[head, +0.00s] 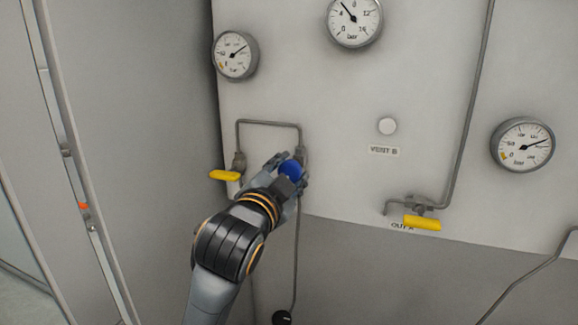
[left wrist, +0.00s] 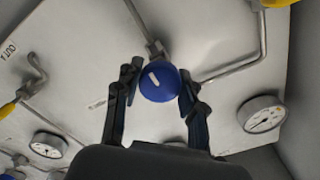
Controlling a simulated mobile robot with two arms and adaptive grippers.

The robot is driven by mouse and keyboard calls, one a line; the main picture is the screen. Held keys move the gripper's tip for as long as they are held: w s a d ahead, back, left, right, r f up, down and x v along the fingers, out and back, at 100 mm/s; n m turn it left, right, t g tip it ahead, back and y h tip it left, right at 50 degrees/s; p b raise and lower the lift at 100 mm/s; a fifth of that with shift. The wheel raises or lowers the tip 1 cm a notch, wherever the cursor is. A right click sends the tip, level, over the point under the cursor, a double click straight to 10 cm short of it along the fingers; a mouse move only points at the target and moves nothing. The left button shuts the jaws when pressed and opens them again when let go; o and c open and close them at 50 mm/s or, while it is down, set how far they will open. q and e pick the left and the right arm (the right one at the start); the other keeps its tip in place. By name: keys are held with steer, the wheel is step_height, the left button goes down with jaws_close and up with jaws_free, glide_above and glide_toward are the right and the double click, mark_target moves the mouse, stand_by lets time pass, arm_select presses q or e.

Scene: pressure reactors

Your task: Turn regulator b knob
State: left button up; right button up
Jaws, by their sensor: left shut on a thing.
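The blue regulator knob (head: 291,170) is on the panel, at the lower right end of a bent grey pipe. It also shows in the left wrist view (left wrist: 160,84) as a round blue knob with a white mark on its face. My left gripper (head: 284,176) is shut on the knob, with one finger on each side of it. In the left wrist view the gripper (left wrist: 157,90) has its fingers at the knob's left and right edges. The knob's own label cannot be read. My right gripper is in neither view.
A yellow valve handle (head: 224,175) is close left of the knob.

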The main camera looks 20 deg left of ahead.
mark_target(290, 161)
arm_select(q)
steer(key=shift+r+n+p, duration=0.1)
steer(key=shift+n+p, duration=0.25)
steer(key=shift+n, duration=0.65)
steer(key=o, duration=1.2)
steer(key=shift+w, duration=0.1)
step_height(290, 161, up, 10)
steer(key=shift+f, duration=0.1)
